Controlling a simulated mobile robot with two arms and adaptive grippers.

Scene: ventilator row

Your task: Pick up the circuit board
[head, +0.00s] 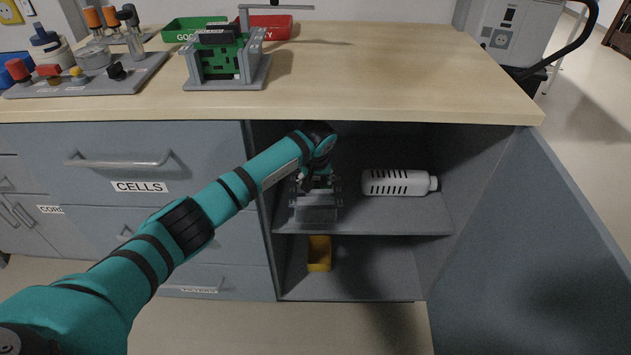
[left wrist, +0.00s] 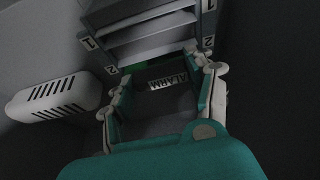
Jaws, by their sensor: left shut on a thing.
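My left gripper (head: 318,174) reaches into the open cabinet, down over a grey slotted rack (head: 315,212) on the upper shelf. In the left wrist view, the fingers (left wrist: 163,90) are on both sides of a dark piece labelled ALARM (left wrist: 167,81), shut on it. This seems to be the top of the circuit board; its lower part is hidden. The rack, with slots marked 1 and 2, also shows there (left wrist: 155,30). Another green circuit board (head: 222,60) stands upright in a grey fixture on the counter. My right gripper is not in view.
A white slotted canister (head: 396,183) lies on the shelf right of the rack. A yellow box (head: 319,253) stands on the lower shelf. The countertop (head: 400,75) is above the gripper; the open door (head: 540,230) is at right. Green and red trays sit at the back.

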